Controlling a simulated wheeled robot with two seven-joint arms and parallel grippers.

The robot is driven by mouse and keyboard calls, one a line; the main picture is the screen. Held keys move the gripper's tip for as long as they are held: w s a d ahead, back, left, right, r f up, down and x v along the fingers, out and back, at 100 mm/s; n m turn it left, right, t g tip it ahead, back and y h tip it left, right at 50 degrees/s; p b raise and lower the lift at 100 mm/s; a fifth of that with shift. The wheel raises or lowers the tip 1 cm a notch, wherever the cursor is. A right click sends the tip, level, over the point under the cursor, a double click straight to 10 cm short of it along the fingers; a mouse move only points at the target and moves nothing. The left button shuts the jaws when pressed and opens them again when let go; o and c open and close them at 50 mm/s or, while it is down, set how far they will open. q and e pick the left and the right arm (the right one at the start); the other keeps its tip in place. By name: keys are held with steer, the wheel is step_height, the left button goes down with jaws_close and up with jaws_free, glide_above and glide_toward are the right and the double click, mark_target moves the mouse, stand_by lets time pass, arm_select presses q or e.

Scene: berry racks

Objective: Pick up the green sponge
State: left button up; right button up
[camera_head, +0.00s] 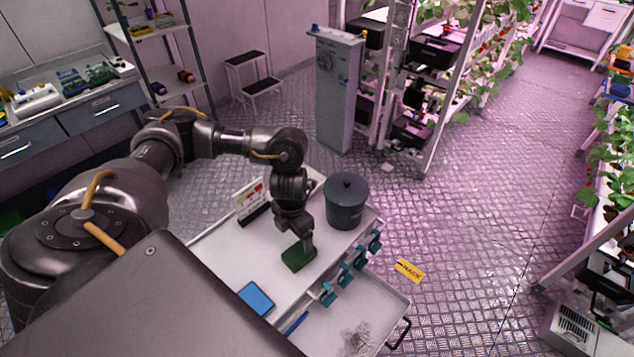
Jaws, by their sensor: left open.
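The green sponge (297,259) lies on the white top of a cart (232,254), near its middle. My left gripper (305,243) points down right above the sponge, with its fingers at the sponge's upper side. It is open; whether the fingers touch the sponge I cannot tell. My right gripper is not in view.
A dark lidded pot (346,203) stands right of my left gripper. A small sign card (249,200) stands behind it, and a blue pad (256,298) lies nearer. Several teal clips (345,273) line the cart's edge above an open drawer (385,303).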

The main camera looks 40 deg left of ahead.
mark_target(299, 252)
arm_select(q)
steer(key=shift+w+d+f, duration=0.1)
steer(key=shift+f, duration=0.35)
step_height(299, 252, down, 4)
steer(key=shift+r+b, duration=0.1)
steer(key=shift+b, duration=0.45)
steer(key=shift+w+f, duration=0.1)
steer(key=shift+f, duration=0.45)
steer(key=shift+w+f, duration=0.15)
steer(key=shift+f, duration=2.2)
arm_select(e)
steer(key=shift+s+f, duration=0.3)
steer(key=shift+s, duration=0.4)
arm_select(q)
steer(key=shift+c, duration=0.5)
